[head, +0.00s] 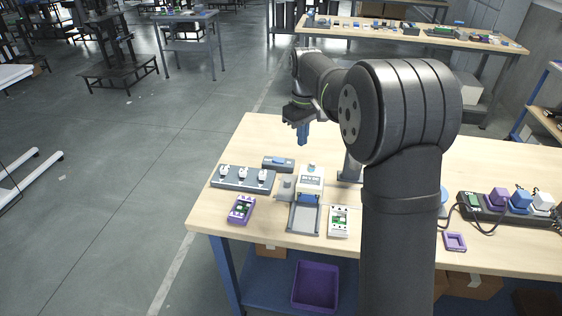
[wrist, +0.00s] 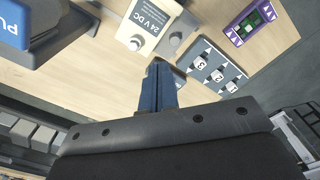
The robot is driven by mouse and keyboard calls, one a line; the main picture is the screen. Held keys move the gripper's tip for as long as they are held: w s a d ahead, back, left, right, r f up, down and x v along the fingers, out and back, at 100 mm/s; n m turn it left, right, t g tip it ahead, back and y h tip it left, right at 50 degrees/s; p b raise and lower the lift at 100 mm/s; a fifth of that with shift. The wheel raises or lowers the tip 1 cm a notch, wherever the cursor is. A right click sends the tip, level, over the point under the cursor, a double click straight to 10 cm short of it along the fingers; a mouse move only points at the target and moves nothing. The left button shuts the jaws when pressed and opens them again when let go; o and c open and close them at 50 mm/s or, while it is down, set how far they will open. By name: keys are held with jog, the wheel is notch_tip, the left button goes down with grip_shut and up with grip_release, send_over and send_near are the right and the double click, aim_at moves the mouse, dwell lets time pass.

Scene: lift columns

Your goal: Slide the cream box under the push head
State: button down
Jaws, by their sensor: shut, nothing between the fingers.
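A pale cream box with a green panel (head: 338,221) lies on the near part of the table, right of a grey frame (head: 304,218). A cream unit (head: 311,181) stands behind that frame; its label reads 24 V DC in the wrist view (wrist: 146,22). A blue push head marked "PU…" is partly in view at the wrist view's upper left (wrist: 22,22); my arm hides it in the head view. My gripper (head: 303,141) is shut and empty above the table, beyond these things. Its blue fingers (wrist: 158,82) are together in the wrist view.
A grey strip with several switches (head: 243,178) and a purple box (head: 241,209) lie at the left. A small grey-blue block (head: 278,163) lies behind the strip. A power strip with plugs (head: 510,205) and a purple frame (head: 454,241) lie right. The table's far left is clear.

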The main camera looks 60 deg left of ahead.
aim_at(320, 179)
jog(key=shift+s+a+f+m, duration=0.8)
jog(key=shift+f+m, duration=1.95)
jog(key=shift+m, duration=1.9)
jog(key=shift+s+a+f+m, duration=0.8)
jog(key=shift+f+m, duration=2)
jog(key=shift+m, duration=1.9)
jog(key=shift+s+a+f+m, duration=0.8)
jog(key=shift+f+m, duration=1.95)
jog(key=shift+m, duration=1.9)
jog(key=shift+w+d, duration=4.7)
jog(key=shift+d, duration=0.05)
jog(key=shift+s+a+r, duration=0.1)
jog(key=shift+s+a, duration=0.1)
jog(key=shift+r, duration=2.95)
